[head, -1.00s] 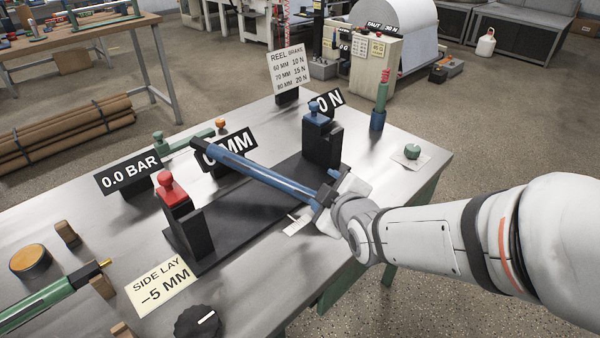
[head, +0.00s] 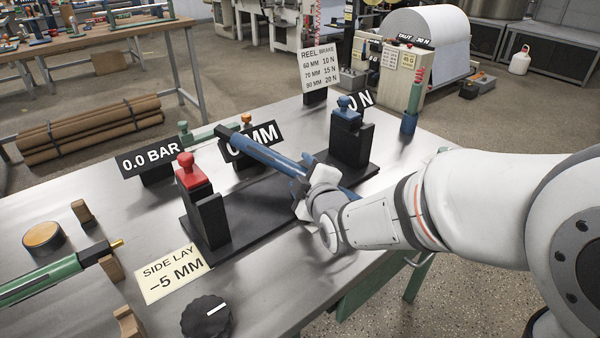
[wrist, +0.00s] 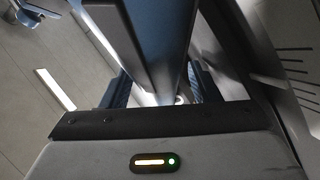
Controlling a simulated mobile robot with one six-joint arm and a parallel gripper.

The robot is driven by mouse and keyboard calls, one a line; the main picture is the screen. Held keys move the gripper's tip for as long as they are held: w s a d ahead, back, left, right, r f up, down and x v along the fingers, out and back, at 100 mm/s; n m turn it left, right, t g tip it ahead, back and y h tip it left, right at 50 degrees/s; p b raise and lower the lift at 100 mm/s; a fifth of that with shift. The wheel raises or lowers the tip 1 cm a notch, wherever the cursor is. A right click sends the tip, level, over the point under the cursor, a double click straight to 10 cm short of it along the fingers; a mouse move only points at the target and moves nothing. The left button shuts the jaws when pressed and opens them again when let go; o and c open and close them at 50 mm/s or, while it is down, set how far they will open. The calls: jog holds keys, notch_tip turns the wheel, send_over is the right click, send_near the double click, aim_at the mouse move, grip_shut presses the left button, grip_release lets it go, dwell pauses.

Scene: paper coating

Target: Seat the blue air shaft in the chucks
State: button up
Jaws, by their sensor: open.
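The blue air shaft (head: 265,153) lies diagonally in the head view, its dark tip at the upper left by the sign ending in MM. It crosses the gap between the red-topped chuck stand (head: 208,218) and the blue-topped chuck stand (head: 350,145), not lined up with them. Whether it rests on anything is unclear. My gripper (head: 306,182) is open at the shaft's nearer part, partly hiding it. In the wrist view the shaft (wrist: 150,45) runs between the open fingers of my gripper (wrist: 160,95).
Both stands rise from a dark base plate (head: 245,232) on the metal table (head: 110,235). A green shaft (head: 50,275) and black knob (head: 207,317) are at the front left.

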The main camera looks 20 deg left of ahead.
jog(key=shift+c, duration=0.3)
grip_shut()
dwell(0.4)
jog(key=shift+w+r, duration=0.1)
